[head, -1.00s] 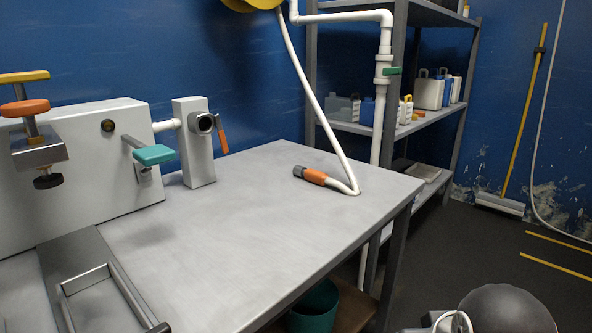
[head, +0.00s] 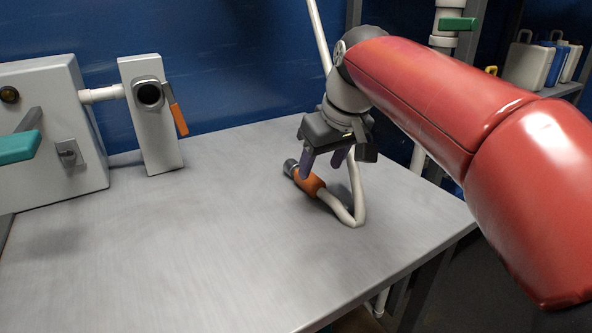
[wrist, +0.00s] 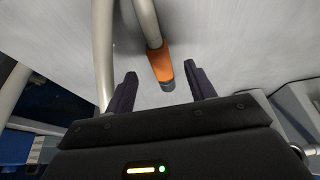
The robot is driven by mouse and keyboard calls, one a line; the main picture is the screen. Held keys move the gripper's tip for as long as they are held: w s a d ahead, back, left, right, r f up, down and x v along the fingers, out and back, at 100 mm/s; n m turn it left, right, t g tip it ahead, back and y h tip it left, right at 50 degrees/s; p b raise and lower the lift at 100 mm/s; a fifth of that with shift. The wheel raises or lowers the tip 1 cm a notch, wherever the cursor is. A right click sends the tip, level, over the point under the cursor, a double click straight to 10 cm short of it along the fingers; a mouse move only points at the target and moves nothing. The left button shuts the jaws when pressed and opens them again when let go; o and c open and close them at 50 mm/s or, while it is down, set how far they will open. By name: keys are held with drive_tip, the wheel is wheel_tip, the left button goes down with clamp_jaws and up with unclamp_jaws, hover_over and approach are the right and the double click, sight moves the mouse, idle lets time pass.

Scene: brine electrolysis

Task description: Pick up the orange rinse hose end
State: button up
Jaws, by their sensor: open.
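The orange rinse hose end (head: 311,184) lies on the grey metal table, with a grey coupling at its tip and a white hose (head: 345,212) running from it. My gripper (head: 325,170) is above the hose end, fingers pointing down, with one finger overlapping it in the head view. In the wrist view, the orange hose end (wrist: 160,64) shows between the two open fingers of my gripper (wrist: 160,88), apart from both. Its grey tip is nearest the palm in that picture. The exact height of the fingers above it is hard to tell.
The table (head: 200,240) is clear to the left and front. A white block with a round port (head: 150,110) and an orange-handled lever (head: 178,118) stands at the back left. The white hose rises behind my gripper. A shelf with containers (head: 527,65) is at the right.

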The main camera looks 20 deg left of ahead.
sight(314, 180)
drive_tip(key=x, duration=0.4)
drive_tip(key=shift+w+a+f, duration=0.15)
drive_tip(key=shift+a+f, duration=0.05)
drive_tip(key=shift+f, duration=0.1)
drive_tip(key=c, duration=1.1)
drive_tip(key=shift+r, duration=0.1)
